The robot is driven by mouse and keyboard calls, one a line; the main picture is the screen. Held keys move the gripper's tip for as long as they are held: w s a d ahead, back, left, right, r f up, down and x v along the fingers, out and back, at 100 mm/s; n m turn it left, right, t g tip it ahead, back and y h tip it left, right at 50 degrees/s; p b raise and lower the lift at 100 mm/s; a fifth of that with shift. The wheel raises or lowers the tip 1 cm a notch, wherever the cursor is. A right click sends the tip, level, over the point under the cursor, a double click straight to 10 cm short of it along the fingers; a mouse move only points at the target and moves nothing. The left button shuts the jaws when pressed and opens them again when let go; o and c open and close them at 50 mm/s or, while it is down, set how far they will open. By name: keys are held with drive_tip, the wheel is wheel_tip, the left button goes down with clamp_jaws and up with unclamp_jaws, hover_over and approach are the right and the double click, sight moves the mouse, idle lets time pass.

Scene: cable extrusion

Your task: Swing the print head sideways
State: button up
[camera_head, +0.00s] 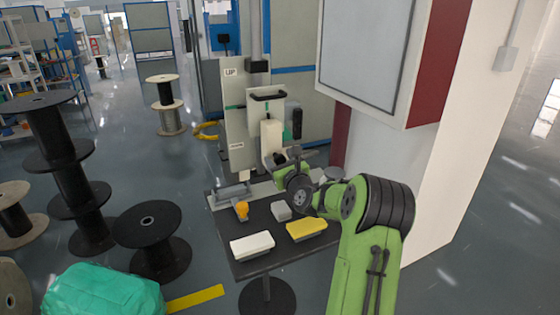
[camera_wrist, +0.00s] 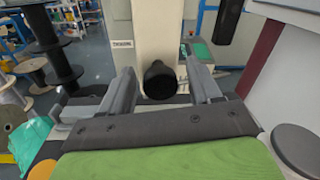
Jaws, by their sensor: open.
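The print head (camera_head: 271,138) is a pale upright block on the printing stand behind the small dark table. In the wrist view its pale body (camera_wrist: 157,38) rises at the top centre, with a round black knob (camera_wrist: 160,80) on its near side. My gripper (camera_wrist: 160,72) is open, with one grey finger left of the knob and one right of it. Gaps show on both sides, and I see no contact.
The dark table (camera_head: 262,268) holds a white block (camera_head: 252,246), a yellow block (camera_head: 306,229), a grey block (camera_head: 281,211) and an orange item (camera_head: 241,209). A pale cabinet (camera_head: 365,50) stands close on the right. Black spools (camera_head: 150,225) and a green bundle (camera_head: 100,292) stand left.

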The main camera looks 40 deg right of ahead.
clamp_jaws()
idle(0.3)
